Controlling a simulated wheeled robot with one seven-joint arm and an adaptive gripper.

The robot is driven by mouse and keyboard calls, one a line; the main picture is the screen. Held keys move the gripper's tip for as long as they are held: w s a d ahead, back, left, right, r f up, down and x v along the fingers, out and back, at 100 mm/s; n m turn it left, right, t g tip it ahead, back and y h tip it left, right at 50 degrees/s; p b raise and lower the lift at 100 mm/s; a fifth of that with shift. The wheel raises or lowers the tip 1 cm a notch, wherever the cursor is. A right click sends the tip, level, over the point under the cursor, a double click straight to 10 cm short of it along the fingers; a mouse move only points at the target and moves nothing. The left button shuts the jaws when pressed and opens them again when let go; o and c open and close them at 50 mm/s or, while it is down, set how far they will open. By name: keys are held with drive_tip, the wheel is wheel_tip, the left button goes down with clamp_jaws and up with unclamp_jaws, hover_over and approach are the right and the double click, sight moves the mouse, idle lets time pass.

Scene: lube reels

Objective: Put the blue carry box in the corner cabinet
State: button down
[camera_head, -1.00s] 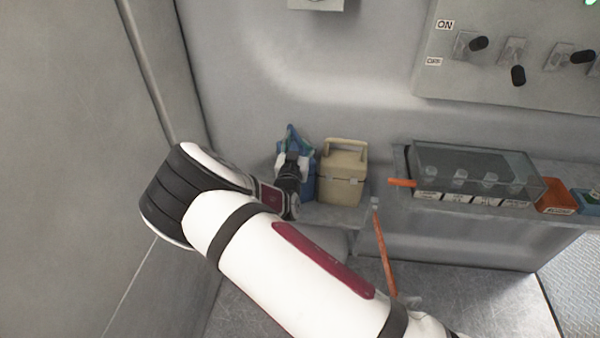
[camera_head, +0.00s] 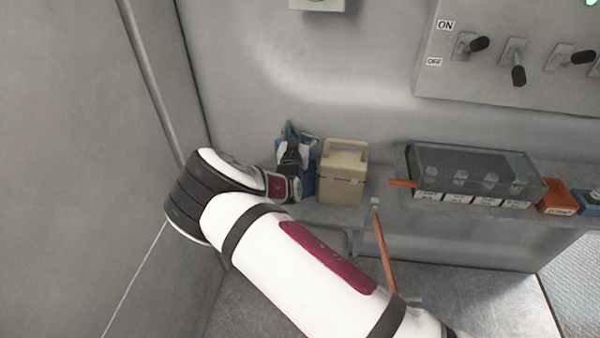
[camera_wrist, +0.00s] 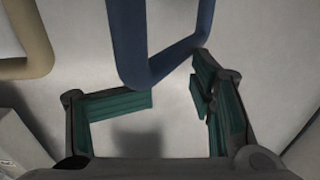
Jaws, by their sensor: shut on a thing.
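The blue carry box (camera_head: 309,181) is against the back wall, just left of a beige box, and partly hidden behind my wrist and gripper. In the wrist view its blue handle (camera_wrist: 160,66) crosses the upper middle. My gripper (camera_head: 291,146) is over the box's upper part. I cannot make out which part of the scene is the corner cabinet.
The beige box (camera_head: 342,178) stands close on the right, on a grey ledge (camera_head: 340,214). An orange rod (camera_head: 384,247) leans right of it. Further right are a clear-lidded case (camera_head: 470,176) and an orange bin (camera_head: 556,196). A grey wall (camera_head: 80,150) bounds the left.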

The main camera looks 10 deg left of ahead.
drive_tip(key=shift+s+d+f+h, duration=0.15)
drive_tip(key=shift+d+f, duration=0.1)
drive_tip(key=shift+f, duration=0.3)
drive_tip(key=shift+d+f+h, duration=0.15)
drive_tip(key=shift+d+f, duration=0.1)
drive_tip(key=shift+f, duration=0.25)
drive_tip(key=shift+r, duration=0.15)
drive_tip(key=r, duration=1)
drive_tip(key=shift+a, duration=0.35)
drive_tip(key=shift+c, duration=2.4)
unclamp_jaws()
